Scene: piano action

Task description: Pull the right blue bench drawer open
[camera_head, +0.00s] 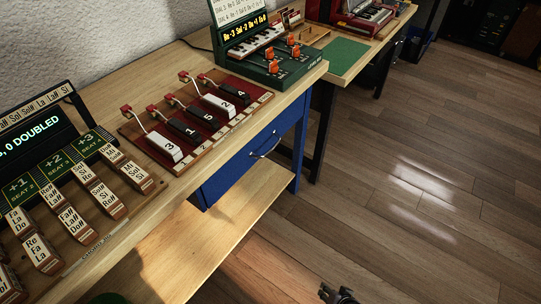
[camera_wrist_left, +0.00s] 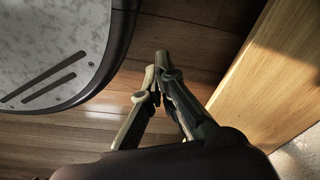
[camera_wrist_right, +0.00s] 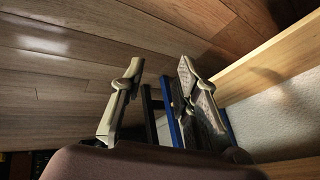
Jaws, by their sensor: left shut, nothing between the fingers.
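The right blue bench drawer (camera_head: 240,165) sits under the wooden bench top in the head view, with a curved metal handle (camera_head: 265,146) on its front. The drawer looks closed. My right gripper (camera_head: 337,294) shows at the bottom edge of the head view, well below and apart from the drawer. In the right wrist view my right gripper (camera_wrist_right: 160,78) is open, with nothing between its fingers. A blue bench part (camera_wrist_right: 174,125) shows behind those fingers. My left gripper (camera_wrist_left: 160,62) is shut and empty in the left wrist view, beside a wooden board edge.
The bench top carries a red-based key rack (camera_head: 200,125), a green keyboard device (camera_head: 265,50) and several labelled blocks (camera_head: 75,225). A lower wooden shelf (camera_head: 215,225) runs beneath the drawer. The wooden floor (camera_head: 430,190) to the right is open.

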